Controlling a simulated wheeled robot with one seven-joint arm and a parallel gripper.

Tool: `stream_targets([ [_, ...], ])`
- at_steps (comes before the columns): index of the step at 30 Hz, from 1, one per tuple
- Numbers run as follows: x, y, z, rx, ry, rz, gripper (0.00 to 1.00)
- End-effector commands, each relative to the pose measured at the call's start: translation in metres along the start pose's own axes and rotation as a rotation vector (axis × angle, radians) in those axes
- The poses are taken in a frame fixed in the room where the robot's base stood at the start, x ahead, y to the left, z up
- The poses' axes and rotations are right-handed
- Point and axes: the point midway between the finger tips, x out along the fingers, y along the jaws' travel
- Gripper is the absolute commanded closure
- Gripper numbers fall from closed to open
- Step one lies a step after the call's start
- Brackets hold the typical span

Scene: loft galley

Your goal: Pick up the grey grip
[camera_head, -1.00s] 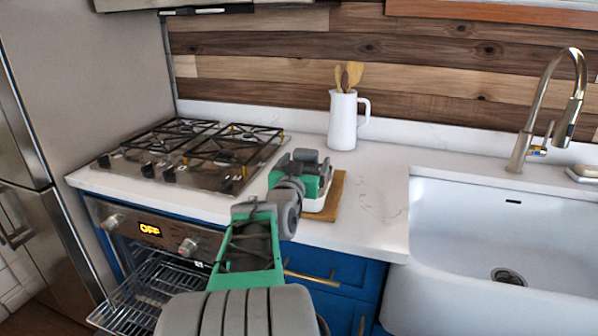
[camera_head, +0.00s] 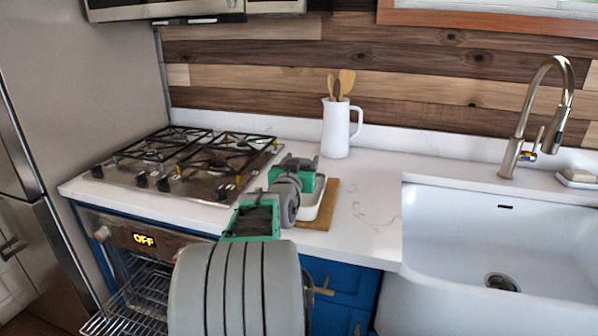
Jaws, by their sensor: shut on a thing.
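My gripper (camera_head: 305,174) is at the front of the counter, over a white dish (camera_head: 311,212) on a wooden board (camera_head: 328,210). I see it from behind, past my grey and green arm. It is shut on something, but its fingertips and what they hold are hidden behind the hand. I cannot make out the grey grip separately; it seems to be the thing in the jaws. I cannot tell whether it is clear of the dish.
A white pitcher (camera_head: 336,128) with wooden utensils stands behind the gripper. The gas cooktop (camera_head: 190,162) is to the left, above an open oven (camera_head: 140,300). The white sink (camera_head: 440,220) and tall faucet (camera_head: 525,115) are to the right. The counter (camera_head: 375,195) right of the board is clear.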

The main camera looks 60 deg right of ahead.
Motion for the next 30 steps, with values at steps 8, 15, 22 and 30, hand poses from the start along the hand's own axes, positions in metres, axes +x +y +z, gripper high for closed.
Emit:
stream_targets([
  [8,0.0,0.0,0.0,0.0,0.0,0.0,0.67],
  [15,0.0,0.0,0.0,0.0,0.0,0.0,0.81],
  [22,0.0,0.0,-0.009,0.001,0.004,0.0,0.81],
  [30,0.0,0.0,-0.071,0.002,0.005,0.001,0.81],
])
